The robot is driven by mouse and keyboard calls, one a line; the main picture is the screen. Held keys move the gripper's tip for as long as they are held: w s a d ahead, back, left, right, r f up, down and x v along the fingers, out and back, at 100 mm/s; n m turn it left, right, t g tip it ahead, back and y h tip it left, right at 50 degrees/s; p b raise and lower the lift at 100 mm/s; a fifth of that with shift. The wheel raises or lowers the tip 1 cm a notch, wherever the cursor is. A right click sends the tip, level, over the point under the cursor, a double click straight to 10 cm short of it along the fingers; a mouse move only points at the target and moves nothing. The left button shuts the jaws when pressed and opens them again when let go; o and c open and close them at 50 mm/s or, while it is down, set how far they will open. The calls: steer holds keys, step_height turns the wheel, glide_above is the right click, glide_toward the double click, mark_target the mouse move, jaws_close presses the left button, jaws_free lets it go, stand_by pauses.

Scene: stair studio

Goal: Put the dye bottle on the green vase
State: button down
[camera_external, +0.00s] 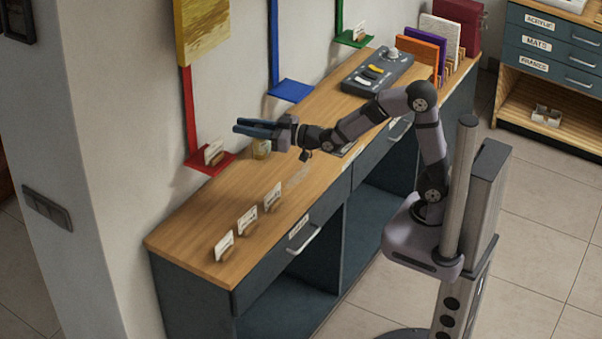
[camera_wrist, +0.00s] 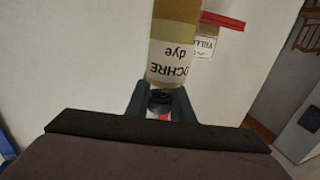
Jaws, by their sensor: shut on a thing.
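The dye bottle (camera_wrist: 172,50) has yellowish contents and a white label reading "OCHRE dye". The wrist view shows it upside down. Its dark cap (camera_wrist: 160,101) is between the two fingers of my gripper (camera_wrist: 160,100). In the external view my gripper (camera_external: 252,128) is held level above the back of the bench, and the bottle (camera_external: 261,150) hangs upright under the fingers. I cannot tell its gap to the bench top. I can make out no green vase; a small green shelf (camera_external: 354,40) with a card is on the wall at the back.
A red shelf (camera_external: 211,163) with a card and a blue shelf (camera_external: 291,91) are on the wall. Several card holders (camera_external: 247,222) stand along the bench's front edge. A grey control box (camera_external: 378,71) and upright folders (camera_external: 425,48) are farther back. The near-left bench top (camera_external: 190,238) is mostly clear.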

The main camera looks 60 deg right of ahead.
steer(key=d+r+m+h+p, duration=0.2)
steer(key=d+m+h, duration=0.5)
steer(key=d+h, duration=0.35)
steer(key=s+d+m+g+h, duration=0.8)
steer(key=s+d+h, duration=0.2)
steer(key=d, duration=0.2)
steer(key=w+p, duration=0.4)
steer(key=w, duration=1.6)
step_height(320, 180, down, 7)
steer(key=p, duration=0.1)
steer(key=shift+w+p, duration=0.15)
steer(key=shift+p, duration=0.25)
